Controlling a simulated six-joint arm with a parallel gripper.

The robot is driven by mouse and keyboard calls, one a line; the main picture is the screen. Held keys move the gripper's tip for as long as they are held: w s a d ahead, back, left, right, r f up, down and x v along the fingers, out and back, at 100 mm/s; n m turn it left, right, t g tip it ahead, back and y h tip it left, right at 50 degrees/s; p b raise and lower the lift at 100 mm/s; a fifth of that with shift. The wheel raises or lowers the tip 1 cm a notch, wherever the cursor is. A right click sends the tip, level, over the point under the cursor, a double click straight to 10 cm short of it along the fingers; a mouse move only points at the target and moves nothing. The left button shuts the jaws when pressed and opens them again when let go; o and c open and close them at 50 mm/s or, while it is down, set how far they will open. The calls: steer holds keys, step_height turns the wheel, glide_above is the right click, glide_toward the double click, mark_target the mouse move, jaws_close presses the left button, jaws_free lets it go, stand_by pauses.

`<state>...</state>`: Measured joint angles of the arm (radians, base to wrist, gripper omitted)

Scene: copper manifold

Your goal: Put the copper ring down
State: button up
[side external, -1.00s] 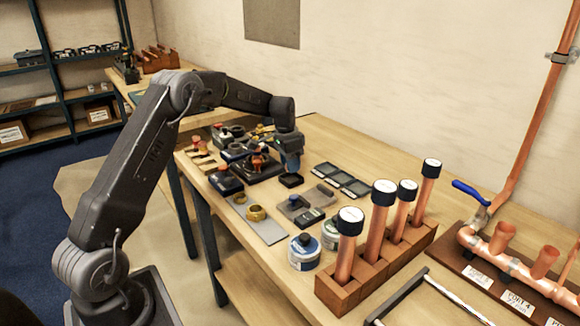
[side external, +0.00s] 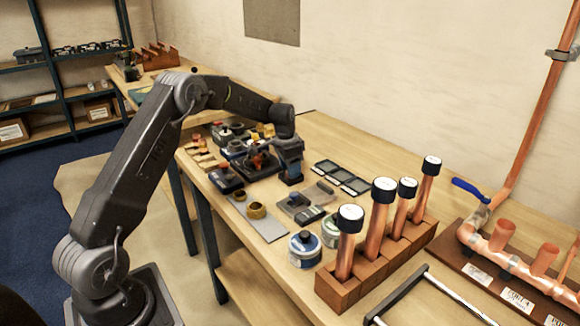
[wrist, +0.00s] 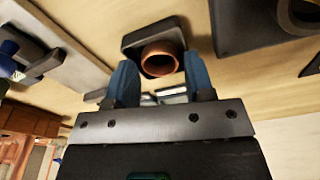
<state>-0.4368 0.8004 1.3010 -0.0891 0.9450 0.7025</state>
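The copper ring (wrist: 162,60) is in the wrist view, with its round opening facing the camera. It sits between the two blue fingers of my gripper (wrist: 161,74), which appear to touch it on both sides. A small dark square pad (wrist: 132,41) shows just behind the ring. Whether the ring touches the pad cannot be told. In the side view my gripper (side external: 291,178) points down low over the bench and covers most of the pad. The ring is hidden there.
A dark fixture (side external: 256,163) stands close left of my gripper. Dark trays (side external: 342,177) lie to the right. A grey mat (side external: 262,224) with brass-coloured rings is in front. Capped copper tubes (side external: 378,218) stand upright in a wooden block (side external: 340,289). Tins (side external: 304,250) stand beside it.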

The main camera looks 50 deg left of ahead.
steer(key=shift+o, duration=1.3)
steer(key=shift+r, duration=0.1)
step_height(320, 180, up, 13)
steer(key=s, duration=0.2)
steer(key=s+d+r, duration=0.3)
steer(key=d+r, duration=0.2)
steer(key=s+d+r+n+t, duration=0.15)
steer(key=s+d+r, duration=0.25)
steer(key=s+d, duration=0.5)
steer(key=s+d+f+t, duration=0.1)
steer(key=s+d, duration=0.3)
steer(key=s, duration=0.5)
steer(key=s+d+f+t, duration=0.1)
steer(key=s+d+f, duration=0.2)
steer(key=s, duration=0.7)
steer(key=shift+d+f+n+t, duration=0.35)
steer(key=shift+d+f+n, duration=0.1)
steer(key=shift+d, duration=0.55)
